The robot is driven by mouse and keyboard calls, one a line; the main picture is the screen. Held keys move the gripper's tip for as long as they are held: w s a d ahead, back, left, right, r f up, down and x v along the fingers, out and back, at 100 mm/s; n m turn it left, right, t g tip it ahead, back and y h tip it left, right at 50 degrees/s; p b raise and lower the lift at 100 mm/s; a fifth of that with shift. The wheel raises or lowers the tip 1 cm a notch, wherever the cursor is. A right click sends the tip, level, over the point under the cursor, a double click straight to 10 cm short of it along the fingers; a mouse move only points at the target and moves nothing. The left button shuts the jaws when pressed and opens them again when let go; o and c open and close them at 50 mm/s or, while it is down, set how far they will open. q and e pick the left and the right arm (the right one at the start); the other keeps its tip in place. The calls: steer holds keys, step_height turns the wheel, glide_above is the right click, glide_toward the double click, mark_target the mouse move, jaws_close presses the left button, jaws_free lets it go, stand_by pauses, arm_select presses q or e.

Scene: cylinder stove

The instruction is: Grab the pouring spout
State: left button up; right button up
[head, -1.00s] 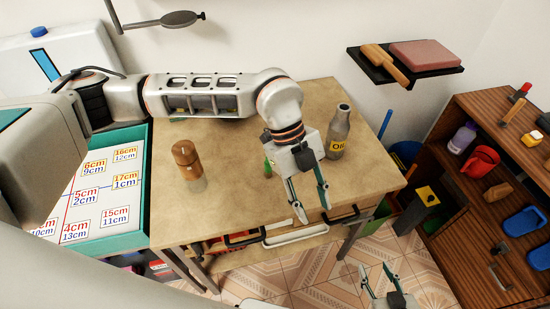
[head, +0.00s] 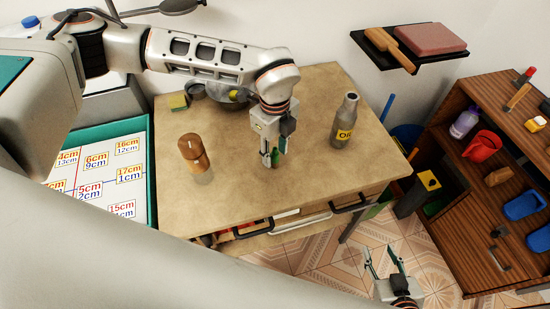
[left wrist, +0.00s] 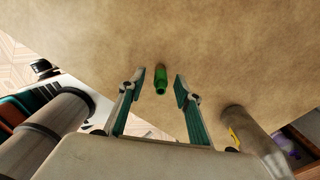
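A small green piece, which looks like the pouring spout (head: 276,159), is on the wooden table (head: 310,175). In the left wrist view the green spout (left wrist: 160,79) lies between the fingertips, with a gap on each side. My left gripper (head: 271,160) points down over it, open, and its fingers partly hide the spout in the head view. In the left wrist view both fingers (left wrist: 159,83) are spread apart and hold nothing. My right gripper (head: 384,262) is open and empty, over the tiled floor in front of the table.
A grey oil bottle (head: 345,120) stands right of my left gripper. A brown-topped shaker (head: 193,152) stands to the left. A metal pan (head: 228,96) is at the back. The table's middle front is clear. A brown shelf (head: 510,195) stands at right.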

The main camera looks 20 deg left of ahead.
arm_select(q)
steer(key=shift+f, duration=0.8)
jaws_close()
steer(key=shift+r, duration=0.1)
step_height(320, 180, up, 20)
steer(key=b, duration=0.1)
